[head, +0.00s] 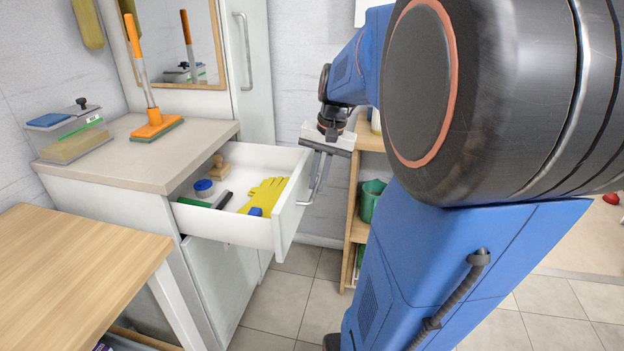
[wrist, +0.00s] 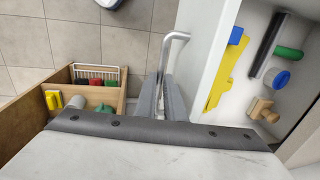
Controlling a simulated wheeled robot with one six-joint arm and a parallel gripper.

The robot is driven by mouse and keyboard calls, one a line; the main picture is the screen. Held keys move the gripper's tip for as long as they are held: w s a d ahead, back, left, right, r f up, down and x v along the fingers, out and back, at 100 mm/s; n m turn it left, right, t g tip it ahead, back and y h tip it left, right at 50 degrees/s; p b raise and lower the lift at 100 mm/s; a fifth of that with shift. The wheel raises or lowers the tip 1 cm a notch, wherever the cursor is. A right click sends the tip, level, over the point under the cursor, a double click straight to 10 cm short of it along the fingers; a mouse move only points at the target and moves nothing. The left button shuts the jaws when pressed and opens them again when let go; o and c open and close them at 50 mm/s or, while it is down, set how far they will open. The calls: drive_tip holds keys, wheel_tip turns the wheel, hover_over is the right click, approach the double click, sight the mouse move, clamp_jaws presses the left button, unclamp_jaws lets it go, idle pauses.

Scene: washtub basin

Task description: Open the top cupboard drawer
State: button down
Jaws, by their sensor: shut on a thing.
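The top cupboard drawer (head: 243,231) is pulled well out of the white cupboard in the head view. Its inside shows, and its front panel (head: 292,203) stands away from the cupboard body. My gripper (head: 319,172) is at the outer side of the front panel, shut on the metal bar handle (wrist: 176,50). In the wrist view my fingers (wrist: 172,95) close around the bar beside the white front panel (wrist: 202,50). Part of the handle is hidden between the fingers. The drawer holds a yellow glove (head: 264,193), a blue-lidded jar (head: 204,187) and a wooden stamp-like item (head: 218,166).
A wooden table (head: 75,265) stands at the front left. A wooden shelf (head: 352,225) with a green bucket (head: 371,200) stands behind my arm. Tiled floor (head: 285,290) is open below the drawer.

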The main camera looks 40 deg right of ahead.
drive_tip(key=c, duration=1.8)
unclamp_jaws()
drive_tip(key=shift+c, duration=0.2)
wheel_tip(320, 180, up, 17)
drive_tip(key=s+d, duration=0.2)
drive_tip(key=shift+s, duration=0.3)
drive_tip(key=shift+s, duration=0.15)
